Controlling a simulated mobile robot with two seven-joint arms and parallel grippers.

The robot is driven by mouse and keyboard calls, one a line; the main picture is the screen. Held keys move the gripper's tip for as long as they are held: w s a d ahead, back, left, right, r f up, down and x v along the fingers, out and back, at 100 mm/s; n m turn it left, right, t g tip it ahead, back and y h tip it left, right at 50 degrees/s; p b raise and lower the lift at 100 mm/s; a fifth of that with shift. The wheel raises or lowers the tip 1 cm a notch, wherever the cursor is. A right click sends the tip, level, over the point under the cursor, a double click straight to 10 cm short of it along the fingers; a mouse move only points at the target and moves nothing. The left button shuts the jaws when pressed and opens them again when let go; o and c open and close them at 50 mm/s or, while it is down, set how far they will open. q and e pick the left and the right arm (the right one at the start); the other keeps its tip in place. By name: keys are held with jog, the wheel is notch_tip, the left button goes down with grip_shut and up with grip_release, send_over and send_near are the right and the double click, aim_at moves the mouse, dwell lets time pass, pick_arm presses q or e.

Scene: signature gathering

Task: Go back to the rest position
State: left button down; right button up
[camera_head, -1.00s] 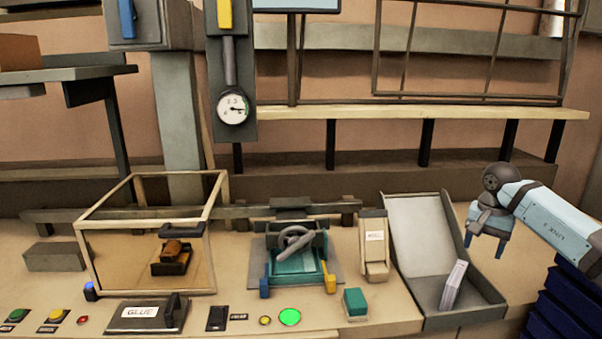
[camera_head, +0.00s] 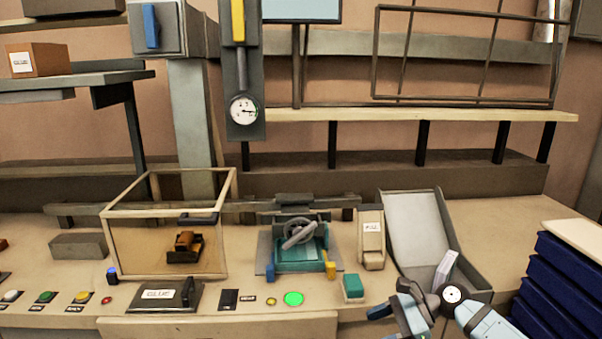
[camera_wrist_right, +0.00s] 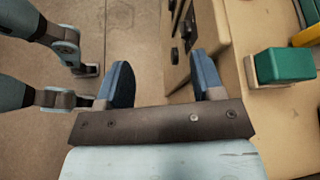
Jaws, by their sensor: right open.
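My right gripper (camera_head: 388,318) is at the lower right of the head view, in front of the bench's front edge and below the grey sloped tray. In the right wrist view its two blue fingers (camera_wrist_right: 163,82) are apart with nothing between them. They point at the floor and the bench's front edge. My left gripper is not in the head view.
The grey tray (camera_head: 458,233) holds a white book-like block (camera_head: 445,269). A green block (camera_head: 353,287) sits near the bench edge, also in the wrist view (camera_wrist_right: 285,64). Blue stacked bins (camera_head: 565,280) are at right.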

jog(key=s+a+m+t+y, duration=0.3)
jog(key=s+a+m+y, duration=0.25)
jog(key=m, duration=0.25)
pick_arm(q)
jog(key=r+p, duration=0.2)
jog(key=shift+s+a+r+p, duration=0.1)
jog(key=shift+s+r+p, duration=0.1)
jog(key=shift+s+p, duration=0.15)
pick_arm(e)
jog(key=s+d+f+n+t+h, duration=0.4)
jog(key=s+f+n+h, duration=0.3)
jog(key=s+n, duration=0.5)
jog(key=s+d+f+n+t+h, duration=0.3)
jog(key=s+f+n+h, duration=0.4)
jog(key=s+f+n, duration=0.4)
jog(key=d+n, duration=0.1)
jog(key=n, duration=0.2)
jog(key=shift+s+t+h, duration=0.35)
jog(key=shift+t, duration=0.05)
jog(key=shift+a, duration=0.1)
